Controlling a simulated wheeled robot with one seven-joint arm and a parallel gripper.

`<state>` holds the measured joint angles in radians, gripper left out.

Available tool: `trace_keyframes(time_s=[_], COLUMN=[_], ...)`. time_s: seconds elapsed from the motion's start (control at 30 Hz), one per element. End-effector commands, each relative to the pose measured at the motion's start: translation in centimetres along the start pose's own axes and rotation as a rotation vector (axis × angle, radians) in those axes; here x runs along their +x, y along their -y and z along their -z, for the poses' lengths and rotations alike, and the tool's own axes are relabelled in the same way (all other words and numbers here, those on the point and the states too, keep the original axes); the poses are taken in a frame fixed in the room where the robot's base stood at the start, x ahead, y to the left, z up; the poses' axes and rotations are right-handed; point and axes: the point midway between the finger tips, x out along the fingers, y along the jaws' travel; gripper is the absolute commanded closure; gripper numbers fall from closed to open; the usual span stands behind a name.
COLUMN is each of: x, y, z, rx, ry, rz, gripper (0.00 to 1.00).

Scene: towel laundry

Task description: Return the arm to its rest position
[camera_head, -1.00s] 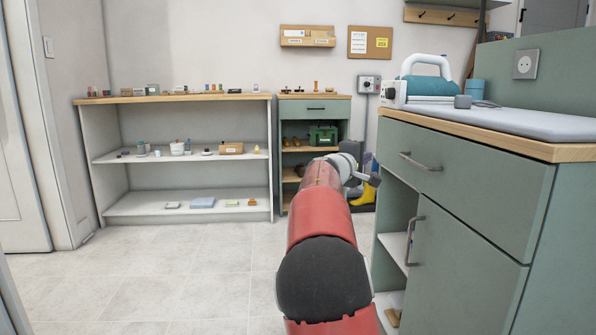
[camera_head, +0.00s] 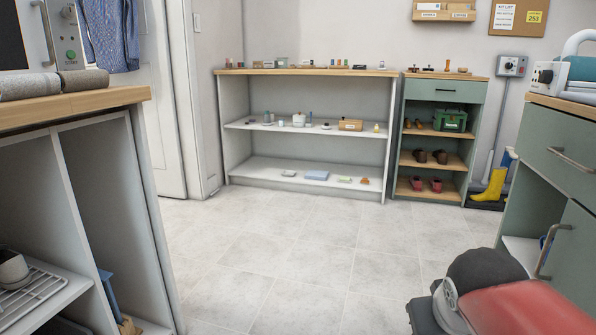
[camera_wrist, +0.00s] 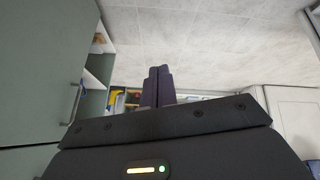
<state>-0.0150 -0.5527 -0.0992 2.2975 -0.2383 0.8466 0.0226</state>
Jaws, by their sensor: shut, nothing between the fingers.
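My gripper (camera_wrist: 159,70) shows in the wrist view, its two dark fingers side by side with no visible gap and nothing between them. In the head view only my arm (camera_head: 530,305) shows, at the lower right: its red link and dark joint are folded low beside the green cabinet. My gripper itself is outside the head view.
A green cabinet (camera_head: 567,160) stands close on the right; it also fills the left of the wrist view (camera_wrist: 35,70). A wooden-topped counter (camera_head: 75,108) is at the left. White shelves (camera_head: 305,148) stand at the back. The tiled floor (camera_head: 290,250) between is clear.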

Motion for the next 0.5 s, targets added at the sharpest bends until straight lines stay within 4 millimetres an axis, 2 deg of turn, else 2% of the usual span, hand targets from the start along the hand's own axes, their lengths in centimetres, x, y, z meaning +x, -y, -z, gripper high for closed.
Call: trace_keyframes(time_s=[0.03, 0.23, 0.3, 0.5], x=[-0.3, -0.8, -2.8, -6.5], y=[1.6, 6.8, 6.5, 5.7], z=[-1.9, -8.5, -7.1, -4.8], rx=[0.009, 0.043, 0.045, 0.044], ry=[0.007, 0.050, 0.053, 0.054], rz=[0.039, 0.171, 0.175, 0.173], gripper=[1.00, 1.00, 1.00, 1.00])
